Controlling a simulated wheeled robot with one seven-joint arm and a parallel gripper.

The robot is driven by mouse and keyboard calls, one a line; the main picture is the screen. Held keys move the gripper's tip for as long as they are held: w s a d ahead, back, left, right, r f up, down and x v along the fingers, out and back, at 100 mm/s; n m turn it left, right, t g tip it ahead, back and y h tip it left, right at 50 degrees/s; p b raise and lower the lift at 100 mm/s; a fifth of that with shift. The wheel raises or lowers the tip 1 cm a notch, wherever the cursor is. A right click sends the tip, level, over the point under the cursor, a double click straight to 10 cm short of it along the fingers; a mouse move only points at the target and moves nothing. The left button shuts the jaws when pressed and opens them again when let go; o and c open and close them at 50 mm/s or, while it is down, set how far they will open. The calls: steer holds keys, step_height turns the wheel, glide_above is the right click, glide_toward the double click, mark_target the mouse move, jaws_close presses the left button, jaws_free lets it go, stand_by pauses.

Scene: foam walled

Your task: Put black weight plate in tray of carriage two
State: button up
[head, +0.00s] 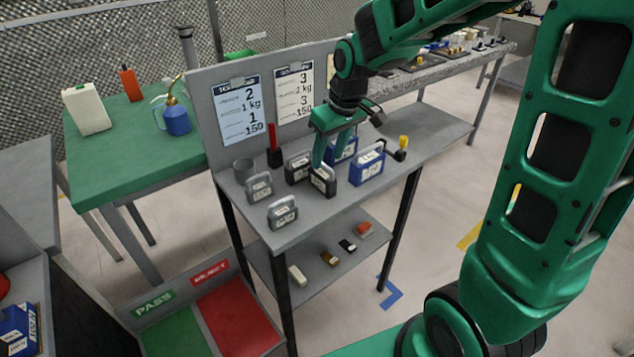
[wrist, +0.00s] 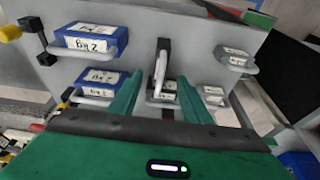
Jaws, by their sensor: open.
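A black weight plate (head: 322,182) with a handle and pale label stands upright near the front middle of the grey bench top. It also shows in the wrist view (wrist: 160,66), nearly edge-on. A second black weight (head: 297,169) stands just behind it. My gripper (head: 325,163) points down, open and empty, with its fingertips close above the front black plate. In the wrist view the two green fingers (wrist: 160,82) stand on either side of the line of these black weights; contact is not clear. I cannot make out which tray belongs to carriage two.
Two grey weights (head: 271,201) stand left and blue weights (head: 367,164) right of the fingers. A red-handled tool (head: 273,150) and grey cup (head: 243,170) are behind. A grey backboard (head: 262,75) rises at the rear. Small blocks lie on the lower shelf (head: 325,285).

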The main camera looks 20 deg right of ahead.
mark_target(325, 165)
steer(key=shift+x, duration=3.05)
steer(key=shift+s, duration=0.15)
jaws_close()
